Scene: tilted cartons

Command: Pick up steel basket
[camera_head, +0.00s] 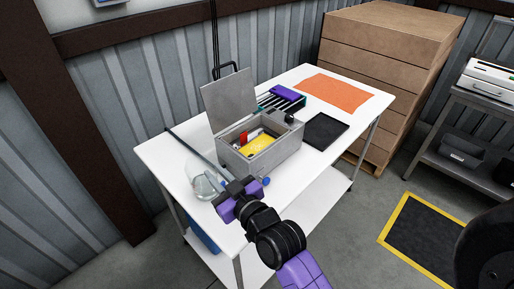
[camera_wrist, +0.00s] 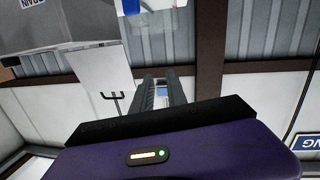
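No object is plainly a steel basket. The nearest match is a low dark rack with metal bars (camera_head: 268,103) at the back of the white table, with a purple item (camera_head: 288,92) on it; I cannot tell if it is the basket. My gripper (camera_head: 238,186) is above the table's front left part, in front of an open grey box (camera_head: 262,160) and well short of the rack. In the wrist view, its two fingers (camera_wrist: 160,92) are parallel with a narrow gap and nothing clearly held between them. The rack cannot be made out there.
The grey box holds yellow and red items; its raised lid (camera_head: 229,98) also shows upside down in the wrist view (camera_wrist: 98,66). A clear glass vessel (camera_head: 203,187) stands left of my gripper. A black mat (camera_head: 325,131) and orange cloth (camera_head: 332,92) lie right. Cartons (camera_head: 385,60) stand behind.

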